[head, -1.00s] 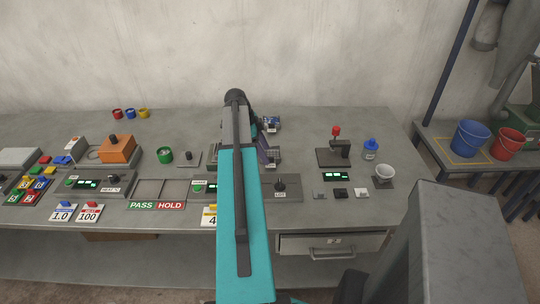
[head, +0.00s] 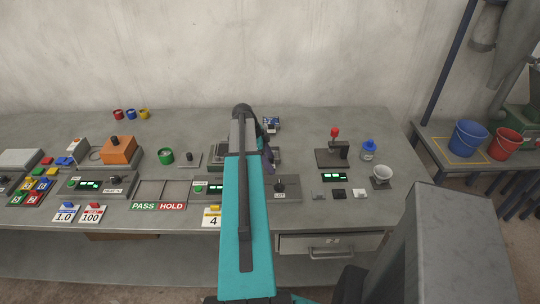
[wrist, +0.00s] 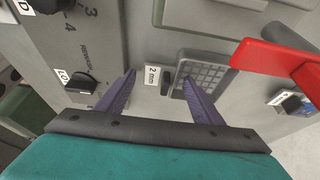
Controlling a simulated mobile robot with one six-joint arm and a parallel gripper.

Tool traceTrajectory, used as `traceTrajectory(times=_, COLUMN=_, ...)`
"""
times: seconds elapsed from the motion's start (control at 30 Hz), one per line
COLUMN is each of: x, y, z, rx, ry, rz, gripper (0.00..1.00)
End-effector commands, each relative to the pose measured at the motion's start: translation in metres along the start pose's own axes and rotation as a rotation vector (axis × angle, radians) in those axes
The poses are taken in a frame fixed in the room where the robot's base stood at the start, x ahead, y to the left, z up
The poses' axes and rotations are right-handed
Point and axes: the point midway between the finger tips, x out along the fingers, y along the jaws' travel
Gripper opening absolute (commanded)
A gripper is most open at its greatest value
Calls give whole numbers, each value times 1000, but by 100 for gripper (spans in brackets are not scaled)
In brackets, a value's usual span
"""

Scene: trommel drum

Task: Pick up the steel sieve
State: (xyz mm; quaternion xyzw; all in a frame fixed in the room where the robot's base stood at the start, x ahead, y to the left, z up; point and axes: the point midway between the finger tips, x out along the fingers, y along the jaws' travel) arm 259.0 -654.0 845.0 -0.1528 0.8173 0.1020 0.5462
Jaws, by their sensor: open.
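The steel sieve (wrist: 215,75) shows in the wrist view as a grey framed mesh just right of centre, with a short dark grip (wrist: 166,80) at its left and a "2 mm" label (wrist: 152,75) beside that. My gripper (wrist: 159,83) is open, with its two purple fingers apart on either side of the grip and label. The right finger overlaps the left part of the mesh in the picture; I cannot tell whether it touches. In the head view my arm hides the sieve, and only a purple finger (head: 269,161) shows beside it.
A red bar (wrist: 270,58) crosses just right of the sieve in the wrist view. A black knob (wrist: 80,82) on a panel stands at the left.

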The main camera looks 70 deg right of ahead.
Motion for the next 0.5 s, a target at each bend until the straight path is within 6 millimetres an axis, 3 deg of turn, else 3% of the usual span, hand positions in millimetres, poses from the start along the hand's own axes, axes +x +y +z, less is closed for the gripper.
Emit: traceTrajectory(times=0.5, x=0, y=0, z=1, rx=-1, ry=0, rz=0, gripper=61)
